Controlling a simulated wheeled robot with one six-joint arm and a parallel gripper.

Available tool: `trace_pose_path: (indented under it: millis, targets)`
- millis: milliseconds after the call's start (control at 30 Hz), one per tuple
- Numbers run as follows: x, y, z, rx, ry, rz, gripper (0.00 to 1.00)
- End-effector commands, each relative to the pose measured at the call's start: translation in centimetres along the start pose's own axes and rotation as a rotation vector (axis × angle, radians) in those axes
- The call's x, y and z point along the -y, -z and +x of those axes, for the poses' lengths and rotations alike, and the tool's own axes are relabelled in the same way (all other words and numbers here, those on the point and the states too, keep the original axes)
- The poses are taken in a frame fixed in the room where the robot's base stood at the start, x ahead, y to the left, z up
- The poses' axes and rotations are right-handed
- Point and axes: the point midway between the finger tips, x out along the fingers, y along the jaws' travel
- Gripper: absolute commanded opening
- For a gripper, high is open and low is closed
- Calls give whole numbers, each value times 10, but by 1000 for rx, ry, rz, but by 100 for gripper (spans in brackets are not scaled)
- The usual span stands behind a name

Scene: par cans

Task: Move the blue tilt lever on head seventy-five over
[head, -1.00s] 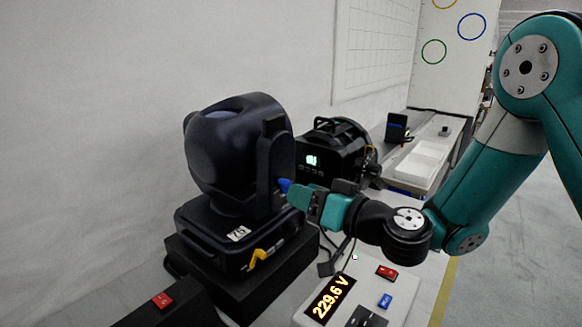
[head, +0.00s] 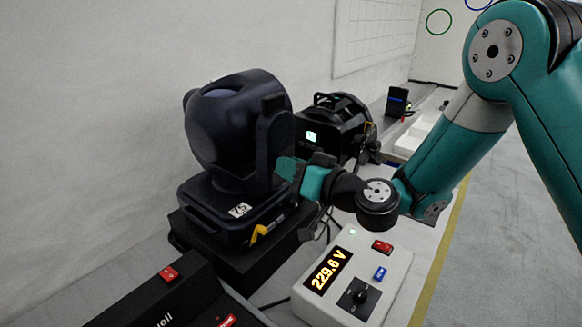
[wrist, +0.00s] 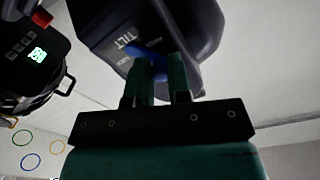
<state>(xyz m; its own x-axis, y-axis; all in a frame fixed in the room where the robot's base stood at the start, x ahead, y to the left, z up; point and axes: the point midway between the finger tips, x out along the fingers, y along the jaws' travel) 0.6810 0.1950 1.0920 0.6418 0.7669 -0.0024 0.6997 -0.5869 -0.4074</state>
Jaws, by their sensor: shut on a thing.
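The dark moving head (head: 222,125) stands at the left on its base, with a white label (head: 239,210) that reads 75. My gripper (head: 284,168) is at the right side of its yoke, and its fingers hide the blue lever in the head view. In the wrist view, the blue tilt lever (wrist: 150,58) shows beside the word TILT on the yoke. My gripper (wrist: 160,70) is shut on the lever there, one finger on each side, with part of the lever covered.
A yellow lever (head: 258,233) is on the base's front. A second black lamp (head: 333,126) with a lit green display stands behind my gripper. A white box (head: 352,277) reading 229.6 V is in front, and a black case (head: 190,300) with a red switch is at the lower left.

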Motion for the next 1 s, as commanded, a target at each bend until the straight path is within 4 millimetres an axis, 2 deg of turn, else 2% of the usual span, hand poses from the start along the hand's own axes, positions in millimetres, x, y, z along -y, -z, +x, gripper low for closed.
trace_pose_path:
  millis: [667, 1000]
  targets:
    - [4, 4, 1, -1, 13, 81, 0]
    - [0, 9, 1, -5, 14, 235, 0]
